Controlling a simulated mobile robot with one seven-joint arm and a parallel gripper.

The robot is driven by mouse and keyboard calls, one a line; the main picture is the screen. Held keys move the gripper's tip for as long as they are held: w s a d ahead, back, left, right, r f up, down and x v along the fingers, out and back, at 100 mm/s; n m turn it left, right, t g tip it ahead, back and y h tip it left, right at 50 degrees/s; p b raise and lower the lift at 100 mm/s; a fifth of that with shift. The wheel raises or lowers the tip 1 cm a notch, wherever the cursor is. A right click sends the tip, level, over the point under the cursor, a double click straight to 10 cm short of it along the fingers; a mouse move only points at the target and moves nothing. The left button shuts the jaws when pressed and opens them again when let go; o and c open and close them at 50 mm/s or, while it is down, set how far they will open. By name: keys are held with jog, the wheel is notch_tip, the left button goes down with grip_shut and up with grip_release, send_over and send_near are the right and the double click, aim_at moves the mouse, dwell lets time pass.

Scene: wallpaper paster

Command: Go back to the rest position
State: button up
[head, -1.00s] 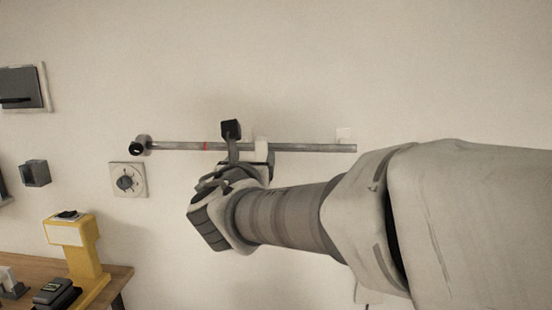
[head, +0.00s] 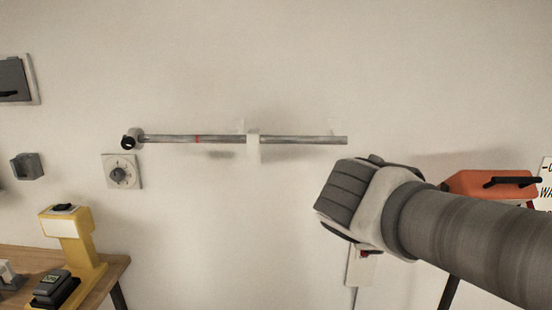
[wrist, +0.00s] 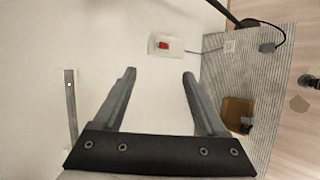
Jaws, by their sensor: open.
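My gripper (wrist: 160,78) is open and empty in the wrist view, its two fingers apart with bare wall between them. In the head view my arm reaches in from the right, and its wrist end is below and right of the rail; the fingers are hidden there. The grey rail (head: 295,140) with a red mark runs level along the wall, with a white block (head: 253,147) at its middle and a dark round end at its left. In the wrist view, part of a grey bar (wrist: 70,105) shows at the left, apart from the fingers.
A dial plate (head: 121,172) is on the wall at left. A yellow device (head: 73,238) stands on a wooden table (head: 112,266) at lower left. An orange object (head: 485,184) is behind my arm at right. The wrist view shows a red switch (wrist: 163,45) and striped surface (wrist: 233,75).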

jog(key=s+a+f+m+g+y+p, duration=0.1)
jog(key=s+f+m+y, duration=0.1)
jog(key=s+m, duration=0.5)
jog(key=s+a+f+m+g+y+p, duration=0.1)
jog(key=s+f+m+g+y+p, duration=0.1)
jog(key=s+m, duration=0.4)
jog(key=shift+s+a+f+m+y, duration=0.35)
jog(key=shift+m+y, duration=0.35)
jog(key=shift+m, duration=0.3)
jog(key=shift+a, duration=0.1)
